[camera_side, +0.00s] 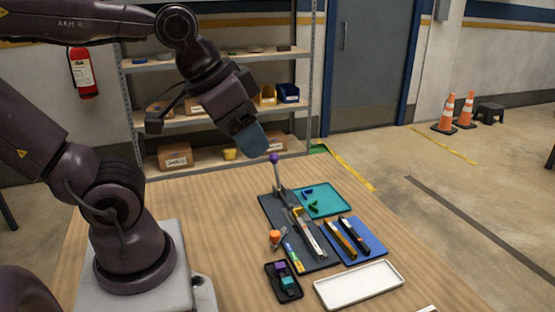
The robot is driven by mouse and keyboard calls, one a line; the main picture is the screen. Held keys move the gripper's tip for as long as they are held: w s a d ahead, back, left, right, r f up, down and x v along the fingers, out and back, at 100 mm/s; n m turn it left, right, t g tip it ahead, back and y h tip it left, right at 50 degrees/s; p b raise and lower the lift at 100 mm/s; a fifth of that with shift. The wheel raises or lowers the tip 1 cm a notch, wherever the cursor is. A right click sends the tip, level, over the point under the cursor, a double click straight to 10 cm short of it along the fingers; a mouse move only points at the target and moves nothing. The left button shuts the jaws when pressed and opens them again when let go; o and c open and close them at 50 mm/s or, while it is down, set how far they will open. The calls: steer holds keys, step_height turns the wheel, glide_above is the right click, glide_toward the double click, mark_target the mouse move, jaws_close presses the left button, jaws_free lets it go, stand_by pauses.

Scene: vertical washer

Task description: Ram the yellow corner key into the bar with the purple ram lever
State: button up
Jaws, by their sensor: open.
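My gripper (252,141) is open and empty, up in the air at the back of the table, just above and left of the lever. The purple ram lever (274,160) is a purple knob on a metal rod, standing nearly upright at the back end of a dark fixture plate (272,207). The gripper is apart from the knob. A silver bar (309,237) lies in the fixture. A small yellow piece (297,212), which looks like the corner key, is at the bar's back end. How deep it sits is too small to tell.
An orange-knobbed handle (275,236) stands left of the bar. A teal tray (332,203) holds blue and green corner keys. A blue mat (370,249) holds bars. A black box (290,293) and an empty white tray (360,285) are in front.

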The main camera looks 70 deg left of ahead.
stand_by(0.5)
steer(key=n+g+h, duration=0.2)
steer(key=n, duration=1)
glide_toward(272, 157)
steer(key=x, duration=1.2)
steer(key=shift+w+f, duration=0.1)
steer(key=shift+f, duration=0.2)
steer(key=shift+c, duration=0.6)
steer(key=shift+g, duration=0.3)
jaws_close()
